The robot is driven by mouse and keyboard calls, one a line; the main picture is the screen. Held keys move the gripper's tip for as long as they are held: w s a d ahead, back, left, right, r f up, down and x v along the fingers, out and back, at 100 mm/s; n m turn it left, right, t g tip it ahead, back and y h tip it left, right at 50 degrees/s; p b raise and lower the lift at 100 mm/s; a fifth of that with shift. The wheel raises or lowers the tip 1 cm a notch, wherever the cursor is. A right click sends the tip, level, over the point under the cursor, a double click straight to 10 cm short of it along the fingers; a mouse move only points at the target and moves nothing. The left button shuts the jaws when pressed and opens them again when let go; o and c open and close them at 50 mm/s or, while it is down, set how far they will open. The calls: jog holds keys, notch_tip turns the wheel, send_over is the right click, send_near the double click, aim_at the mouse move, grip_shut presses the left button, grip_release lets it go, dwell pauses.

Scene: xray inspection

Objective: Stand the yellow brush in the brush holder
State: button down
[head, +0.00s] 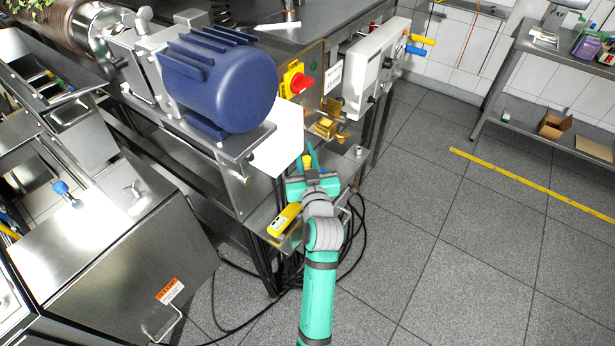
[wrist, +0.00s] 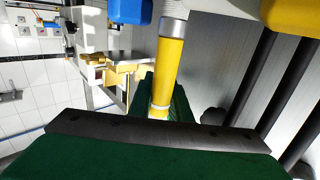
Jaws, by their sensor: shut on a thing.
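My gripper (head: 308,163) is shut on the yellow brush (head: 307,162), above the low metal shelf in front of the steel machine. In the wrist view the brush (wrist: 168,65) is a yellow cylinder with a pale metal band near its upper end. It rises between the dark green fingers (wrist: 160,98), tilted slightly right in the picture. Its bristles cannot be made out. I cannot identify the brush holder for certain in either view.
A yellow device (head: 284,220) lies on the low shelf, left of my gripper. Brass fittings (head: 326,128) stick out beyond it, and show in the wrist view (wrist: 125,75). A blue motor (head: 220,82) stands upper left.

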jog(key=shift+r, duration=2.45)
